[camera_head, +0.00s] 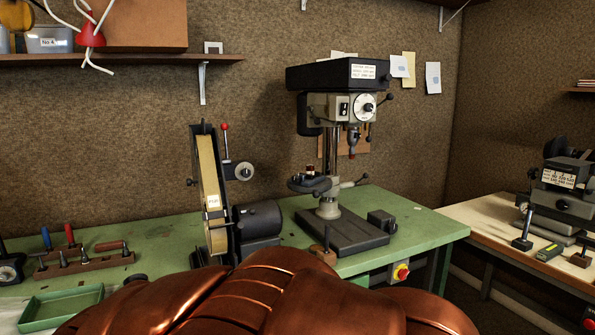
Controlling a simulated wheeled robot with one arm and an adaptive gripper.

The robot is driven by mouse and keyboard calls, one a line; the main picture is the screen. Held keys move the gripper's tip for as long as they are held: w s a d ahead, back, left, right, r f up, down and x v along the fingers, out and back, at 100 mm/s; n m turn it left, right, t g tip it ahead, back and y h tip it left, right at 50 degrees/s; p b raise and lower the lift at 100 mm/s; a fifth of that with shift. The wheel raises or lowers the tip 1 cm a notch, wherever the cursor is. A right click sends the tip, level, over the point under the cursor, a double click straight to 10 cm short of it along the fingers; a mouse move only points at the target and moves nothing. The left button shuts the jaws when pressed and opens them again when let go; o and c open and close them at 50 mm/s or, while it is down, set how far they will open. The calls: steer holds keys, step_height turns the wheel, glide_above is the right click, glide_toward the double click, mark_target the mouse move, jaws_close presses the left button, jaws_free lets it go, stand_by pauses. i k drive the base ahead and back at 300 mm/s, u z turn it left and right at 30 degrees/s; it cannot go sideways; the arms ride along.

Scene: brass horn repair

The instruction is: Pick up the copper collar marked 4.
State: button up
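No copper collar with a 4 on it can be made out in this view. A grey bin (50,40) on the left shelf carries a label that appears to read "No 4"; I cannot see into it. A large, glossy, segmented copper-coloured form fills the bottom edge; I cannot tell whether it is part of my body, and it hides the front of the bench. I cannot identify my gripper here.
A green bench (413,221) holds a belt sander (211,195), a drill press (337,105), hand tools (85,257) and an empty-looking green tray (60,306). A red piece with white strands (90,30) is before the left shelf (130,60). Another bench (490,218) stands right.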

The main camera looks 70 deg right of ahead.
mark_target(310, 169)
steer(key=z, duration=0.6)
steer(key=i, duration=0.75)
steer(key=z, duration=0.9)
